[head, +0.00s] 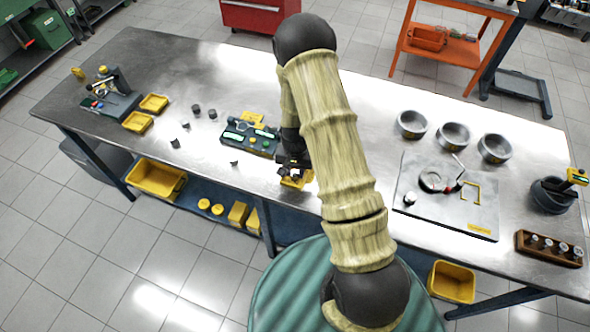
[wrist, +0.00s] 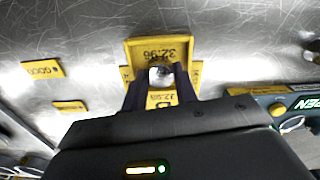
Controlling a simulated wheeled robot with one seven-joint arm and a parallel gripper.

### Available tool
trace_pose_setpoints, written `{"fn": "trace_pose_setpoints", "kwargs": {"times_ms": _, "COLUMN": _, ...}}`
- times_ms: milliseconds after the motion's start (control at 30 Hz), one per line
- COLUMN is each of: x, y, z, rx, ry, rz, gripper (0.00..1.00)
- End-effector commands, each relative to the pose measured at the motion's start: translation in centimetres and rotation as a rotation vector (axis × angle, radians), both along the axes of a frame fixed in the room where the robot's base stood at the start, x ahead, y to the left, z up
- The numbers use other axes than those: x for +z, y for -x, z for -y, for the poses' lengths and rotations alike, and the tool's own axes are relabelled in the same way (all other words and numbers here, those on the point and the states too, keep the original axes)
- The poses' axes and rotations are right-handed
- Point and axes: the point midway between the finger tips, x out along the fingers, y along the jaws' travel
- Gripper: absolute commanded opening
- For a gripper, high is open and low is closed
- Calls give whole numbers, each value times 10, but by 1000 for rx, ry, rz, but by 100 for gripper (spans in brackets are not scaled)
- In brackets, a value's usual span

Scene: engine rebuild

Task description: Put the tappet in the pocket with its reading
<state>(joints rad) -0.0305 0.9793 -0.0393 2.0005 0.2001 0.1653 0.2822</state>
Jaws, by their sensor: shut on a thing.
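My gripper (wrist: 160,84) is shut on the tappet (wrist: 161,75), a small shiny round metal part held between the two dark fingertips. Behind and beneath it in the wrist view is a yellow pocket (wrist: 135,50) with a printed number that seems to read 32.96, upside down. A second yellow label below it is partly covered by the fingers. I cannot tell whether the tappet touches the pocket. In the head view my gripper (head: 292,170) is low at the bench's near edge, over yellow parts (head: 297,182). A gauge unit with green displays (head: 250,138) stands just left.
Two small yellow tags (wrist: 42,69) lie on the metal bench left in the wrist view. Several dark cylinders (head: 196,109) stand loose left of the gauge. A grey plate (head: 440,215) with parts and three round bowls (head: 453,135) occupy the right side.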

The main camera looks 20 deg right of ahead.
Motion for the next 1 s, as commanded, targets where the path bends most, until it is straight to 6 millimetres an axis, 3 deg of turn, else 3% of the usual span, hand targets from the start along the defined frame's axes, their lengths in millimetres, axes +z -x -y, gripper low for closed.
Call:
{"fn": "trace_pose_setpoints", "kwargs": {"times_ms": 33, "x": -3, "y": 0, "z": 0, "rx": 0, "ry": 0, "rz": 0, "gripper": 7}}
{"fn": "trace_pose_setpoints", "kwargs": {"times_ms": 67, "x": -2, "y": 0, "z": 0, "rx": 0, "ry": 0, "rz": 0, "gripper": 33}}
{"fn": "trace_pose_setpoints", "kwargs": {"times_ms": 100, "x": -2, "y": 0, "z": 0, "rx": 0, "ry": 0, "rz": 0, "gripper": 38}}
{"fn": "trace_pose_setpoints", "kwargs": {"times_ms": 567, "x": 6, "y": -1, "z": 0, "rx": 0, "ry": 0, "rz": 2, "gripper": 38}}
{"fn": "trace_pose_setpoints", "kwargs": {"times_ms": 1000, "x": 61, "y": -1, "z": 0, "rx": 1, "ry": 0, "rz": 5, "gripper": 38}}
